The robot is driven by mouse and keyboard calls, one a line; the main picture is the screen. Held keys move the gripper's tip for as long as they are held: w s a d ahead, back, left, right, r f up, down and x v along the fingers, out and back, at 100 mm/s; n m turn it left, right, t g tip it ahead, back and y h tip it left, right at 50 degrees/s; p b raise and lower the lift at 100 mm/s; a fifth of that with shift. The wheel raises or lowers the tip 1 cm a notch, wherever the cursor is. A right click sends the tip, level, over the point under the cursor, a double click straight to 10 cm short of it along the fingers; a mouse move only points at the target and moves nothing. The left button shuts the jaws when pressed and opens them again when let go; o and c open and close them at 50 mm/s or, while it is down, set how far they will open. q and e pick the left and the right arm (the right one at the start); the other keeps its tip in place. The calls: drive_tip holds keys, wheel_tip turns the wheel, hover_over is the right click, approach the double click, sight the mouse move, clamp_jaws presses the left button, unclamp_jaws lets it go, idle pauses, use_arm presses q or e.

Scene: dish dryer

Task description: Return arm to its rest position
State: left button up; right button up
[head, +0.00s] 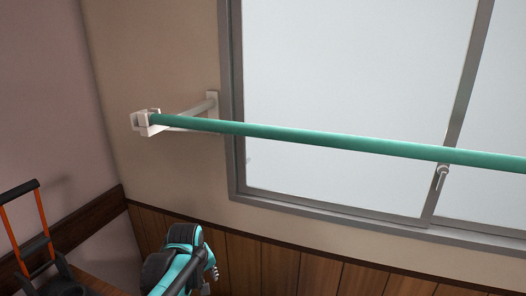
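My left arm shows low in the view, a teal and black link left of centre. My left gripper (210,275) is a small grey and black part at its end, in front of the wood-panelled lower wall. It is well below the green pole and apart from it. Its fingers are too small and partly hidden, so I cannot tell whether they are open. I see nothing held in it. My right gripper is out of view.
A green pole (330,139) runs across the window (340,80), its left end in a white wall bracket (145,123). An orange and black framed object (38,230) stands at the lower left. The space between pole and arm is clear.

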use_arm(q)
drive_tip(key=s+a+m+t, duration=0.1)
drive_tip(key=s+m+t, duration=0.2)
drive_tip(key=s, duration=1.7)
drive_tip(key=shift+r+m, duration=0.25)
drive_tip(key=shift+m, duration=1.85)
drive_tip(key=shift+a, duration=0.1)
